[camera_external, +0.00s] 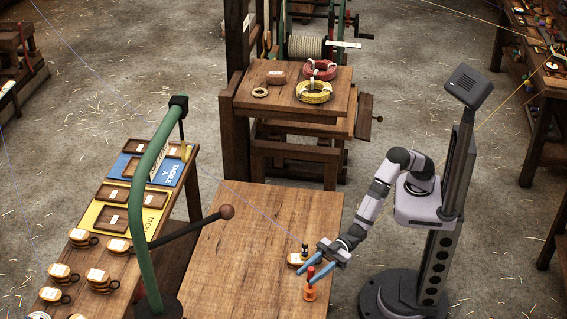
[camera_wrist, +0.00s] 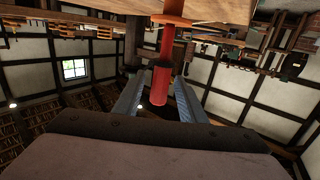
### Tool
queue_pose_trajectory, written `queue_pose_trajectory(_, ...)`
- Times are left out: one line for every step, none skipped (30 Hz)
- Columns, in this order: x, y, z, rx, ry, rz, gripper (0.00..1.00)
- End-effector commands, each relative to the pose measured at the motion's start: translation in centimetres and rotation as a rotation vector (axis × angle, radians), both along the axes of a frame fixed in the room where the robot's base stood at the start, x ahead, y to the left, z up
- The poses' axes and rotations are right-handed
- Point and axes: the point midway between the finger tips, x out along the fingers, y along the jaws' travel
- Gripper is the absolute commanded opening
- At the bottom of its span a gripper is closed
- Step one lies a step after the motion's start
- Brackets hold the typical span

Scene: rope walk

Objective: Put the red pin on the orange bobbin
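The orange bobbin (camera_external: 309,293) stands upright near the front right of the wooden bench. The red pin (camera_external: 311,271) is upright above the bobbin, in line with it. In the wrist view the red pin (camera_wrist: 160,86) has a thick end and a thinner shaft, which reaches the orange bobbin's flange (camera_wrist: 173,20); I cannot tell how deep it sits. My gripper (camera_external: 304,277) has its two blue fingers spread, one on each side of the pin. In the wrist view the gripper (camera_wrist: 160,78) shows narrow gaps between the fingers and the pin.
A tan piece with a white label (camera_external: 296,260) and a dark peg (camera_external: 304,247) stand just behind my gripper. A green curved post (camera_external: 147,200) with a dark lever rises at left. The bench (camera_external: 235,260) is bare left of the bobbin.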

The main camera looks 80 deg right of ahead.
Motion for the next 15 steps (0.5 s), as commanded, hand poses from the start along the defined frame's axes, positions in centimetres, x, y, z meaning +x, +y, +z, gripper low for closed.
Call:
queue_pose_trajectory(-0.5,-0.6,0.0,0.000,0.000,0.001,0.37)
queue_pose_trajectory(-0.7,-1.0,0.1,0.000,0.000,0.001,0.37)
queue_pose_trajectory(-1.1,-1.5,0.1,0.000,0.000,0.001,0.37)
queue_pose_trajectory(-1.3,-1.8,0.1,0.001,-0.001,0.000,0.37)
queue_pose_trajectory(-1.6,-2.2,0.1,0.000,0.000,0.001,0.37)
queue_pose_trajectory(-1.9,-2.7,0.1,0.000,0.000,0.001,0.37)
queue_pose_trajectory(-2.1,-3.0,0.2,0.000,0.000,0.000,0.37)
queue_pose_trajectory(-2.4,-3.4,0.2,0.001,-0.001,0.001,0.37)
queue_pose_trajectory(-2.7,-3.8,0.2,0.000,0.000,0.000,0.37)
queue_pose_trajectory(-2.9,-4.2,0.2,0.000,0.000,0.001,0.37)
queue_pose_trajectory(-3.1,-4.5,0.3,0.001,-0.001,0.000,0.37)
queue_pose_trajectory(-3.4,-4.9,0.3,0.000,0.000,0.001,0.37)
queue_pose_trajectory(-3.6,-5.1,0.3,0.000,0.000,0.001,0.37)
queue_pose_trajectory(-3.8,-5.4,0.3,0.000,0.000,0.001,0.37)
queue_pose_trajectory(-4.0,-5.7,0.4,0.001,-0.001,0.001,0.37)
